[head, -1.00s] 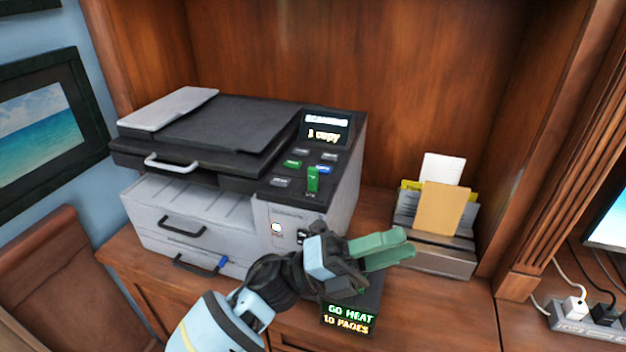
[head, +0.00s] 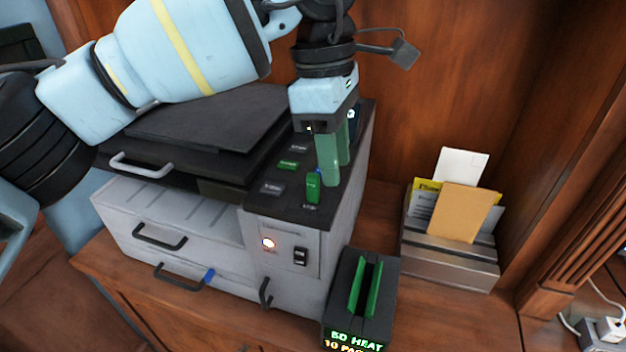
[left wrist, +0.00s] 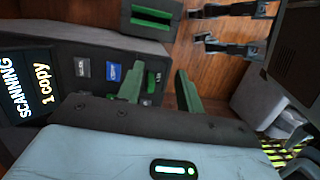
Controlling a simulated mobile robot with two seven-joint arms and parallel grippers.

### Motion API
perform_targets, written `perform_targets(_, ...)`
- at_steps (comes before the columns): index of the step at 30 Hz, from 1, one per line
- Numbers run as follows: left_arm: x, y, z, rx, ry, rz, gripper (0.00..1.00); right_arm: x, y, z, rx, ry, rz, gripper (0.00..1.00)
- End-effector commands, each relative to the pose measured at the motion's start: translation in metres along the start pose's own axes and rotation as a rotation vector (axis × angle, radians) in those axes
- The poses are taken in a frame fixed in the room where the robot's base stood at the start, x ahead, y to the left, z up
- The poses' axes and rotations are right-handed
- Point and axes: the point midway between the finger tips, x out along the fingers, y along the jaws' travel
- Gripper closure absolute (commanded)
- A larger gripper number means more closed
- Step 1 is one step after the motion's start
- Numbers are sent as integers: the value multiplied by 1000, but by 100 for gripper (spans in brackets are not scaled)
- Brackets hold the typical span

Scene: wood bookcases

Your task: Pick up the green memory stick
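The green memory stick (head: 313,187) stands upright at the front of the printer's control panel (head: 290,205). My left gripper (head: 336,172) comes down from above, fingers pointing down, just behind and right of the stick in the head view. Its green fingers are apart. In the left wrist view a small green piece, likely the stick (left wrist: 152,77), shows in the gap between the finger tips (left wrist: 162,82), nearer the left finger. I cannot tell whether the fingers touch it.
The grey printer (head: 180,205) has panel buttons close around the stick. A black box with green slots (head: 343,305) stands front right of it. A letter holder (head: 450,265) with papers is further right. The bookcase wall is behind.

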Motion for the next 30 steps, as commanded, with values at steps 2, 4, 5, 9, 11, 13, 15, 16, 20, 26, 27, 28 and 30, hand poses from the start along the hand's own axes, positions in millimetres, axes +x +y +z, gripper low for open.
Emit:
perform_targets(2, -16, 2, -12, -8, 81, 34, 64, 1, 0, 3, 0, -4, -1, 64)
perform_targets(4, -26, 3, -19, -14, 129, 52, 64, 1, 0, 3, 1, -6, -1, 64)
perform_targets(5, -29, 3, -21, -16, 143, 57, 64, 1, 0, 4, 1, -6, -1, 64)
perform_targets(9, -35, 3, -25, -20, 171, 68, 64, 0, -1, 5, 1, -10, -1, 64)
perform_targets(11, -35, 3, -25, -20, 172, 68, 64, -1, -1, 6, 1, -12, -2, 64)
perform_targets(13, -33, 3, -25, -20, 170, 67, 64, -1, -1, 8, 2, -15, -2, 64)
perform_targets(15, -28, 3, -26, -20, 169, 66, 64, -2, -1, 9, 2, -17, -2, 64)
perform_targets(16, -26, 3, -26, -19, 170, 66, 64, -2, -1, 9, 2, -18, -2, 64)
perform_targets(20, -12, 4, -28, -20, 168, 65, 64, -3, -2, 11, 2, -21, -3, 64)
perform_targets(26, -7, 3, -29, -20, 168, 66, 64, -3, -1, 10, 1, -20, -2, 64)
perform_targets(27, -5, 2, -29, -20, 168, 66, 64, -3, -1, 9, 1, -18, -2, 64)
perform_targets(28, -2, 2, -30, -19, 168, 66, 64, -3, -1, 8, 1, -16, -2, 64)
perform_targets(30, 8, 0, -31, -18, 168, 65, 64, -4, -1, 5, -1, -12, -2, 64)
